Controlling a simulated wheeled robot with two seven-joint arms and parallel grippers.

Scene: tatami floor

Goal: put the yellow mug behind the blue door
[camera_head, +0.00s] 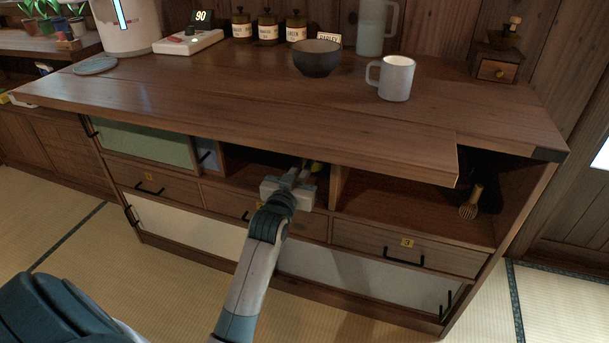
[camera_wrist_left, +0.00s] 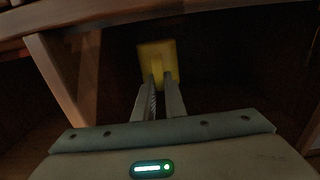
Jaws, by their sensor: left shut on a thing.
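The yellow mug (camera_wrist_left: 157,58) is in the dark middle open compartment of the cabinet, between my fingertips. Only a small yellow patch of it (camera_head: 317,167) shows in the head view, under the cabinet top. My left gripper (camera_head: 301,172) reaches into this compartment from the front and is shut on the mug; its fingers also show in the left wrist view (camera_wrist_left: 158,88). The blue door (camera_head: 207,155) is a narrow visible strip left of the compartment, beside the green door (camera_head: 147,143). What lies behind the doors is hidden. My right gripper is not in view.
The overhanging cabinet top (camera_head: 300,115) is close above my gripper. A divider (camera_head: 337,188) stands right of it; the right compartment holds a whisk (camera_head: 471,203). Drawers (camera_head: 400,252) lie below. A white mug (camera_head: 396,78) and dark bowl (camera_head: 317,58) stand on top.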

